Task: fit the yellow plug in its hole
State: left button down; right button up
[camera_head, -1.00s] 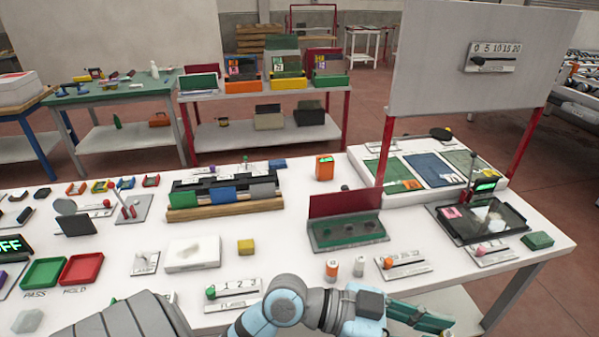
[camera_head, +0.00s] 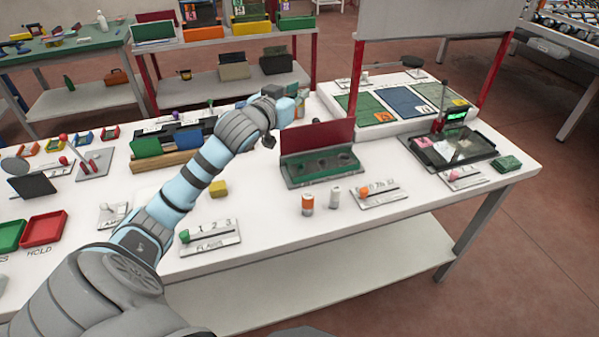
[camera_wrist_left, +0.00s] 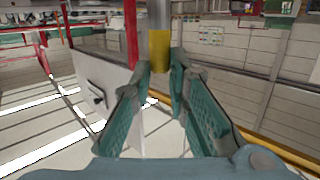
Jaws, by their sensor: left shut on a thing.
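The yellow plug (camera_wrist_left: 159,50), a cylinder with a yellow band below a grey part, is in the left wrist view between my left gripper's fingertips (camera_wrist_left: 161,68). The gripper is shut on it. A green block with round holes (camera_head: 320,168) stands in front of a red upright panel (camera_head: 317,138), just right of and nearer than the wrist. Which hole is the yellow plug's I cannot tell. My right gripper is not in view.
An orange plug (camera_head: 307,203) and a whitish plug (camera_head: 335,196) stand upright in front of the green block. A slider plate (camera_head: 378,193) lies to their right.

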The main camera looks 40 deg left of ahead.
pick_arm(q)
notch_tip(320, 180, down, 20)
jog(key=b, duration=0.4)
jog(key=shift+d+r, duration=0.1)
jog(key=shift+r, duration=0.15)
jog(key=c, duration=1.5)
grip_release()
jog(key=shift+c, duration=0.2)
jog(key=p+v, duration=0.1)
jog(key=v, duration=1.1)
jog(key=shift+r+p, duration=0.2)
jog(key=shift+p, duration=0.15)
